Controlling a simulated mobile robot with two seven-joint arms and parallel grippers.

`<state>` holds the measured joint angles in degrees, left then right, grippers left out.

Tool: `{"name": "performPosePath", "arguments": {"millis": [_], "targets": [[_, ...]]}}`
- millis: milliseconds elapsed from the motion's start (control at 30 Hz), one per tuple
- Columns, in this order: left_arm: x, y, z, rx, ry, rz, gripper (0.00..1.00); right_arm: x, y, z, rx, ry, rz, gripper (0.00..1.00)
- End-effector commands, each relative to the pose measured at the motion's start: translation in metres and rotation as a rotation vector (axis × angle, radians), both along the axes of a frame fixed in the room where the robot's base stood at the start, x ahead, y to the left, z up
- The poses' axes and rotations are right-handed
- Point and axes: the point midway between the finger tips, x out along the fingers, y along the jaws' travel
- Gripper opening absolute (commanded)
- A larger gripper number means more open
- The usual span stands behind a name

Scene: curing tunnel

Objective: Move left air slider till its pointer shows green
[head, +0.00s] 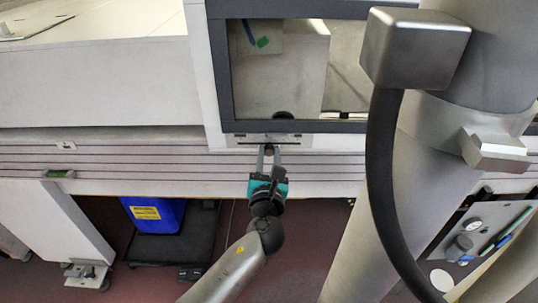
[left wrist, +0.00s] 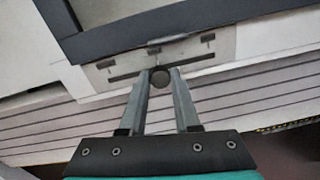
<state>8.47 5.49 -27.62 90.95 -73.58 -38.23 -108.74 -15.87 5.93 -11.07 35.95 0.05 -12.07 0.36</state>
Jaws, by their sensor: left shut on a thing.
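A pale plate with a narrow slot (left wrist: 122,77) sits under a dark-framed window; it also shows in the head view (head: 246,140). A dark round knob (left wrist: 160,77) stands on it, and I take it for the slider knob. My left gripper (head: 269,150) reaches up to the plate; its two fingers are shut on the knob (left wrist: 160,80). Behind the window, a panel bears a blue mark (head: 249,32) and a green patch (head: 262,42). I cannot tell whether either is the pointer's scale. My right gripper is not in view.
The dark window frame (head: 222,75) stands just above the plate. A ribbed pale rail (head: 150,160) runs along below it. A blue bin (head: 160,214) stands low at left. A thick black cable (head: 379,180) hangs at right.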

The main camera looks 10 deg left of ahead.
Motion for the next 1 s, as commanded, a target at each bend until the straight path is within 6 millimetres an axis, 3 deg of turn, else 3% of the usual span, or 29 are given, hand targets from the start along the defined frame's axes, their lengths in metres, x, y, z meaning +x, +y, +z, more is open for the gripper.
{"name": "performPosePath", "arguments": {"millis": [667,1000], "targets": [[0.0,-0.001,-0.001,0.0,0.001,-0.001,0.0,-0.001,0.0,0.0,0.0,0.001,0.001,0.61],[0.007,-0.036,0.0,-0.002,0.0,-0.003,0.0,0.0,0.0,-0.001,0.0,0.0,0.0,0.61]]}}
